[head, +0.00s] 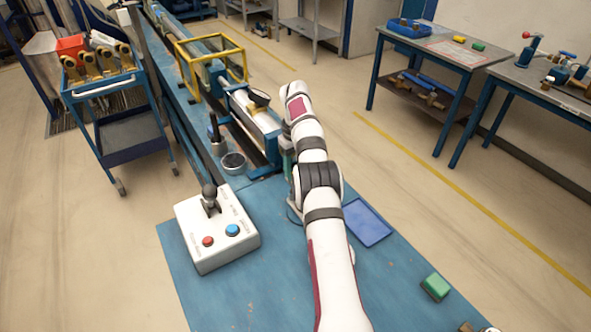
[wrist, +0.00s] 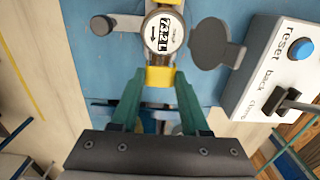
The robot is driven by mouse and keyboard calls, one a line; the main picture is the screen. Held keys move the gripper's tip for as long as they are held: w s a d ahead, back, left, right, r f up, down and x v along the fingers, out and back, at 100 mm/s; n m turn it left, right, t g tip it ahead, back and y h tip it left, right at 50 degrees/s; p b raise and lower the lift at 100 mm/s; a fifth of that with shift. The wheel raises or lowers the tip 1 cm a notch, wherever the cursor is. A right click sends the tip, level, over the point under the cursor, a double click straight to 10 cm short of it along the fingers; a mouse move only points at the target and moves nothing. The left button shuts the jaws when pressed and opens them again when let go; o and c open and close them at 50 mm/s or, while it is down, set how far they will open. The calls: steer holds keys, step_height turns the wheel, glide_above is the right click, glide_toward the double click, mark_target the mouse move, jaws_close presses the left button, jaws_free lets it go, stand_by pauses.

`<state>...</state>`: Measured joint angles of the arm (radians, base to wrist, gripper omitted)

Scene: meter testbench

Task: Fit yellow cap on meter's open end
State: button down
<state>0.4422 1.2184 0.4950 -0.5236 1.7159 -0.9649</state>
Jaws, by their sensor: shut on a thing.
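The meter (wrist: 165,33) lies on the blue bench top in the wrist view, its round dial facing up and its grey lid (wrist: 213,45) swung open to the right. A yellow cap (wrist: 160,77) sits at the meter's lower end in the picture, in line with it. It looks close against the body; I cannot tell how far it is on. My gripper (wrist: 159,82) is shut on this cap, one green finger on each side. More yellow (wrist: 169,3) shows at the meter's other end. In the head view my arm hides the cap and most of the meter.
A white control box (head: 215,230) with a lever and buttons stands left of my arm. A blue tray (head: 367,222) and a green block (head: 436,287) lie to the right. The near bench is mostly clear.

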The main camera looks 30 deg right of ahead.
steer(key=shift+f, duration=0.35)
steer(key=shift+f, duration=0.35)
steer(key=shift+f, duration=0.8)
stand_by(0.4)
steer(key=shift+f, duration=0.3)
steer(key=shift+f, duration=0.5)
stand_by(0.3)
steer(key=shift+c, duration=0.4)
jaws_free()
steer(key=shift+r, duration=0.1)
stand_by(0.4)
